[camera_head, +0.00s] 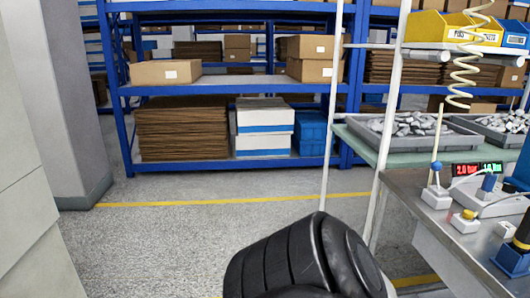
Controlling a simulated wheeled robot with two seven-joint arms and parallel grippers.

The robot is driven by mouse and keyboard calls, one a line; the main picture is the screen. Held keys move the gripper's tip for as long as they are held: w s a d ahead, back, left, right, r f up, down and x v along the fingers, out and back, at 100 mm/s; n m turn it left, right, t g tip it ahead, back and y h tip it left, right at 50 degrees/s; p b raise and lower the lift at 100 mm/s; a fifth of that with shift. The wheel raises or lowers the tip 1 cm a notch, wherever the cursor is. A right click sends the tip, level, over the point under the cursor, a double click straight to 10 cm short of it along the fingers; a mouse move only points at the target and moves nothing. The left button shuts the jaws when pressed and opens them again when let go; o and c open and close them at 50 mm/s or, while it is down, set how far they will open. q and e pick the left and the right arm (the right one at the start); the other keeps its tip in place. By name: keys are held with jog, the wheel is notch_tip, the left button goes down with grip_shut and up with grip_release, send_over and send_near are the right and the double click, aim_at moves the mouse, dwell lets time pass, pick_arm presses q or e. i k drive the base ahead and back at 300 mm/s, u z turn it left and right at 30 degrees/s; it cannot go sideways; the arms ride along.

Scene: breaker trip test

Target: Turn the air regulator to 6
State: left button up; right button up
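On the steel bench at the right, a small dark display (477,169) shows red figures that look like 2.0 bar and green figures partly hidden. Below it is a light grey device with a blue knob (488,184). This may be the air regulator, but its dial marks are too small to read. Neither of my grippers shows in the head view. A black ribbed form at the bottom middle seems to be part of my own arm.
Trays of metal parts (408,130) sit behind. Blue shelving (220,88) stands at the back. The grey floor (190,235) is clear.

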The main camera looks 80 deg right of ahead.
aim_at(508, 190)
jog(key=i, duration=0.05)
jog(key=z, duration=1.8)
